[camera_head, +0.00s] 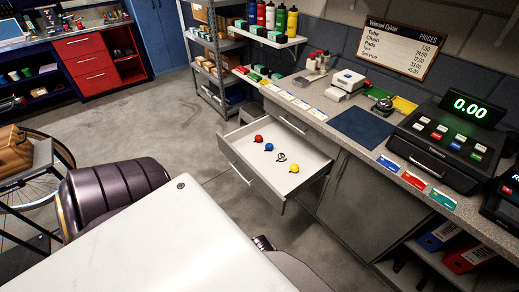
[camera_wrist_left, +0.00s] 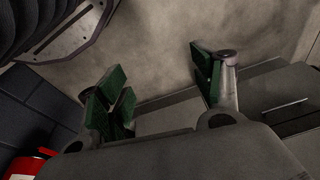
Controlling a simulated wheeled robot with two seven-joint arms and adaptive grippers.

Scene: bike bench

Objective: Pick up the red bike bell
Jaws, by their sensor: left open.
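The red bike bell (camera_head: 258,138) lies in the open drawer (camera_head: 318,165) under the counter, nearest the drawer's left side. No bell shows in that view. In the head view, arm parts of mine show at the lower left and bottom, but neither gripper can be made out there.
The counter (camera_head: 312,118) above the drawer carries a dark blue mat (camera_head: 361,127) and a cash register (camera_head: 441,138). A metal shelf (camera_head: 212,60) stands behind. A bicycle wheel (camera_head: 65,158) is at the left. Open floor (camera_head: 150,125) lies left of the drawer.

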